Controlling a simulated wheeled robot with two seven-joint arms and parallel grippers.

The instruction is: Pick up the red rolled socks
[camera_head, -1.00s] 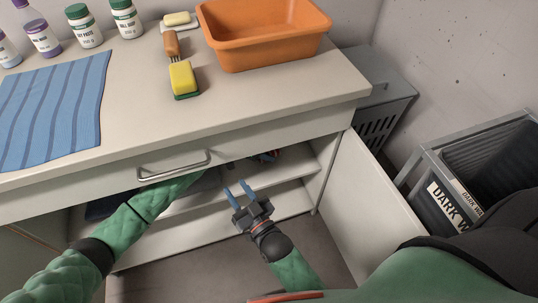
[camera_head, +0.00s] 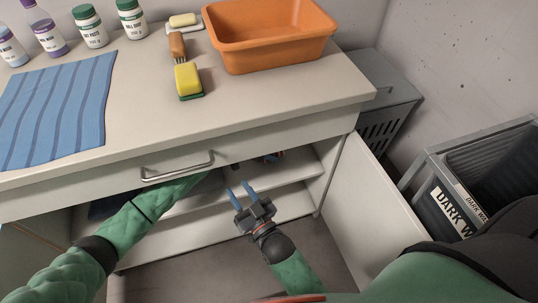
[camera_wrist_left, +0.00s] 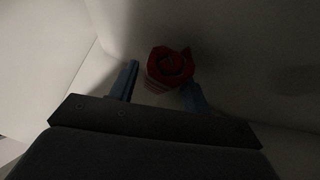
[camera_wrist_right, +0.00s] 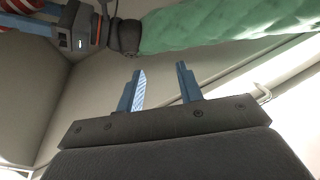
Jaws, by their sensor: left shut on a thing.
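The red rolled socks (camera_wrist_left: 170,66) show in the left wrist view as a dark red spiral roll between the blue fingers of my left gripper (camera_wrist_left: 158,88). The gripper is shut on them, inside the dim cabinet. In the head view my left arm reaches under the drawer front, and only a little of its gripper (camera_head: 274,157) shows above the shelf. In the right wrist view part of my left gripper (camera_wrist_right: 28,18) shows at the top left. My right gripper (camera_head: 238,190) is open and empty in front of the cabinet opening.
The drawer front with its handle (camera_head: 178,167) hangs over the opening. A cabinet door (camera_head: 366,210) stands open on the right. An orange basin (camera_head: 270,40), sponge (camera_head: 188,78), brush, bottles and blue striped cloth (camera_head: 55,105) sit on the counter. A dark-wash hamper (camera_head: 455,205) stands at right.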

